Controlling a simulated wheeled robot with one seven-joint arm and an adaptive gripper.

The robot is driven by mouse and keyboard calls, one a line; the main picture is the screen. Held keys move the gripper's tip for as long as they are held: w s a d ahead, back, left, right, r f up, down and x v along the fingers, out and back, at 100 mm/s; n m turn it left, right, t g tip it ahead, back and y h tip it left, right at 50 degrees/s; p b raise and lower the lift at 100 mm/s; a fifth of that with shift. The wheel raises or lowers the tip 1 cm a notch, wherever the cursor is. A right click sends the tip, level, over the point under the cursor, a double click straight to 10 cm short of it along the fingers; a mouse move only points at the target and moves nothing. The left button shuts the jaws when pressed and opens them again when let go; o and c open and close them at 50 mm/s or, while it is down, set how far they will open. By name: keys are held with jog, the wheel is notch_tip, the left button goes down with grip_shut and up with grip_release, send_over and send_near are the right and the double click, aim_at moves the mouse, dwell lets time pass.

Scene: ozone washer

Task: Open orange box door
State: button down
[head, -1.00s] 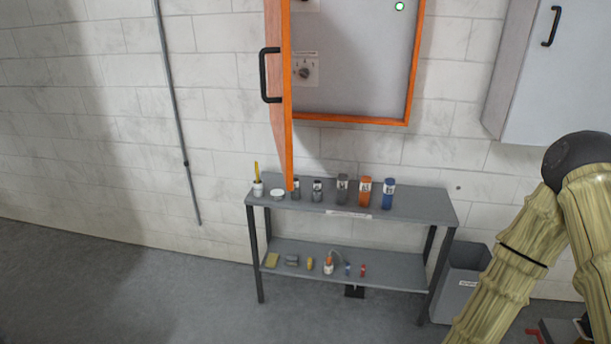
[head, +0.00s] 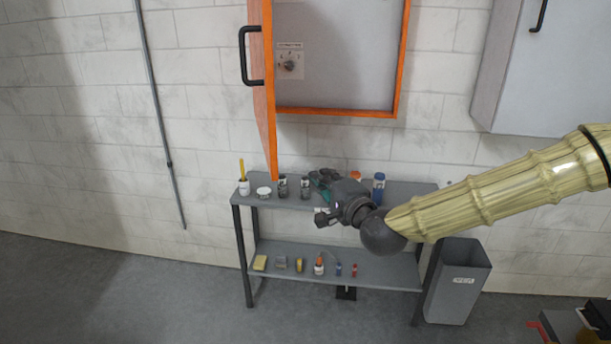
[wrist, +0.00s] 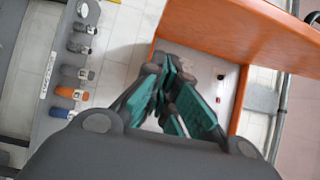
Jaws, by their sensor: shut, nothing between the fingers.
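The orange box (head: 400,60) hangs on the wall at the top middle of the head view, with a grey interior panel showing. Its orange door (head: 263,100) stands swung out toward me on the left side, with a black handle (head: 247,56) on its outer face. My gripper (head: 322,182) is in front of the shelf's top, below the box and right of the door's lower edge. In the wrist view my gripper (wrist: 165,85) has its teal fingers together and empty, pointing toward the open box, with the orange door (wrist: 245,35) at upper right.
A grey shelf (head: 215,196) stands below the box, with several bottles and small items on both levels. A grey cabinet (head: 510,75) hangs at right. A grey bin (head: 458,285) stands beside the shelf. The floor at left is clear.

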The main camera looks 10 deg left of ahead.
jog(key=w+a+p, duration=0.4)
jog(key=w+a, duration=0.2)
jog(key=a, duration=0.3)
jog(key=shift+a, duration=0.2)
jog(key=shift+s+f, duration=0.1)
